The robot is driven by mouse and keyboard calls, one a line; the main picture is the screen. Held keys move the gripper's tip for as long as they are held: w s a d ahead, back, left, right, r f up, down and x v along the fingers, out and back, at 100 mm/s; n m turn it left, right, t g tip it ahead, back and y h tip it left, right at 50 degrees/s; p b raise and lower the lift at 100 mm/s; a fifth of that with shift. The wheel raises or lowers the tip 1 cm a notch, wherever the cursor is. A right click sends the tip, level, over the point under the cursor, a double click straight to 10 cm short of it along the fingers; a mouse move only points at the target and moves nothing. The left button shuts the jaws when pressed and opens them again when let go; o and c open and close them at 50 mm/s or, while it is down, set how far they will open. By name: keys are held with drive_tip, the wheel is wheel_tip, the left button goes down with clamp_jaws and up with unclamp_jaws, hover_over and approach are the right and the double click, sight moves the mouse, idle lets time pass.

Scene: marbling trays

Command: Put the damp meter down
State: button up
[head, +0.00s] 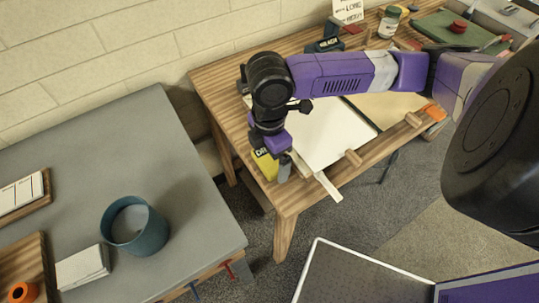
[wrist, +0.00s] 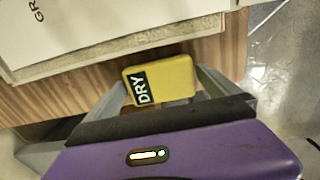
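The damp meter (wrist: 173,78) is a small yellow block with a black label reading DRY. In the wrist view it sits between the two fingers of my gripper (wrist: 162,88), which close in on its two sides. In the head view my gripper (head: 274,168) points down at the near left corner of the wooden table (head: 218,88). The yellow damp meter (head: 263,164) shows there, partly hidden by the gripper. I cannot tell whether its underside touches the wood.
A white-surfaced tray (head: 335,135) lies right beside the gripper, with wooden pegs and a pale strip (head: 328,186) near it. A grey table (head: 130,135) on the left holds a blue pot (head: 150,229) and a white stack (head: 82,268). A gap separates the tables.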

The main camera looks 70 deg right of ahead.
sight(269, 158)
wheel_tip(269, 158, up, 12)
drive_tip(key=w+a+r+t+y, duration=0.3)
drive_tip(key=w+a+r, duration=0.1)
drive_tip(key=w+a, duration=0.4)
drive_tip(key=w+a+r+t+y, duration=0.3)
drive_tip(key=w+a, duration=0.3)
drive_tip(key=a, duration=0.5)
drive_tip(key=w+a+r+m+t+y, duration=0.4)
drive_tip(key=w+a+r+m+t, duration=0.3)
drive_tip(key=a+r+t, duration=0.4)
drive_tip(key=s+d+f+m+h, duration=0.4)
drive_tip(key=s+f+m+h, duration=0.15)
drive_tip(key=f, duration=0.25)
drive_tip(key=s+d+f+m+h, duration=0.3)
drive_tip(key=s+f+m+h, duration=0.15)
drive_tip(key=s+f, duration=0.3)
drive_tip(key=s+d+f+n+g, duration=0.1)
drive_tip(key=s+d+f+n, duration=0.2)
drive_tip(key=s, duration=0.7)
drive_tip(key=s+d+f+n+g, duration=0.1)
drive_tip(key=s+d+f+n, duration=0.1)
drive_tip(key=s, duration=0.8)
drive_tip(key=shift+d+f+n+p, duration=0.4)
drive_tip(key=shift+d+f, duration=0.15)
drive_tip(key=shift+f, duration=0.3)
